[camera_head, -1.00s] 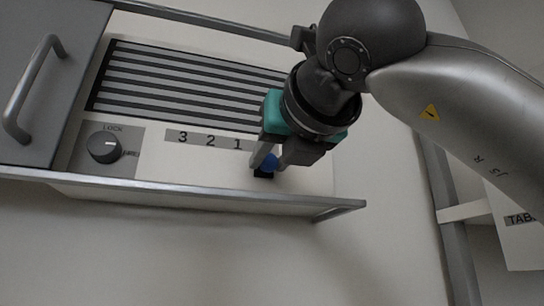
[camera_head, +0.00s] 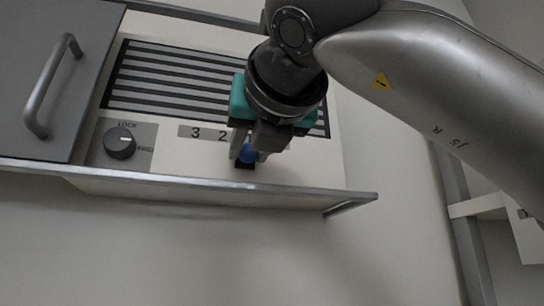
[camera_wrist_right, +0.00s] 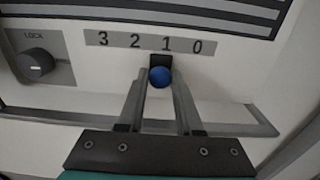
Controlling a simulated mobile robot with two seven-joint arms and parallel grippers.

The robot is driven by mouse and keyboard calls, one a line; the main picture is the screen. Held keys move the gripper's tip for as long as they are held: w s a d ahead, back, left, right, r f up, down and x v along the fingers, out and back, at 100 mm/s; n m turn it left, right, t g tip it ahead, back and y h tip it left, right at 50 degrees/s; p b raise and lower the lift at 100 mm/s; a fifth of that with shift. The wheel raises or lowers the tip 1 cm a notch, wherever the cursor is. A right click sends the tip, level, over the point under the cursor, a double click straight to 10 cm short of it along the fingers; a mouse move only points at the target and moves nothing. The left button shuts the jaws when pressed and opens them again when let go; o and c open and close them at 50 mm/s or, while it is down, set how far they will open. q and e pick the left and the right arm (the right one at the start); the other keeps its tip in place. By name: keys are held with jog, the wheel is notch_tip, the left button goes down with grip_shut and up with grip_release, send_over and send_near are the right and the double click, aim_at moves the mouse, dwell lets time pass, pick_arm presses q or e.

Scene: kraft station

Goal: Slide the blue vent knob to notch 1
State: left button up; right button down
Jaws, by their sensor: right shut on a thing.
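The blue vent knob (camera_head: 248,153) is a small round ball on a black slider (camera_wrist_right: 160,62) below the number strip (camera_wrist_right: 121,40), which reads 3, 2, 1, 0. In the right wrist view the knob (camera_wrist_right: 160,76) sits under the 1, very slightly to its left. My right gripper (camera_wrist_right: 159,80) is shut on the knob, with one finger on each side. In the head view this gripper (camera_head: 246,153) comes from above and hides the 1 and the 0. My left gripper is not in view.
A dark striped vent grille (camera_head: 170,82) lies above the strip. A LOCK dial (camera_head: 120,143) and a grey door with a bar handle (camera_head: 48,90) are to the left. A metal rail (camera_head: 200,184) runs along the panel's front edge, close below the knob.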

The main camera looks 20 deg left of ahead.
jog(key=shift+w+d, duration=0.1)
jog(key=shift+d, duration=0.1)
jog(key=c, duration=0.6)
grip_release()
jog(key=shift+d, duration=0.1)
jog(key=b+v, duration=0.6)
jog(key=v, duration=0.9)
jog(key=shift+d, duration=0.1)
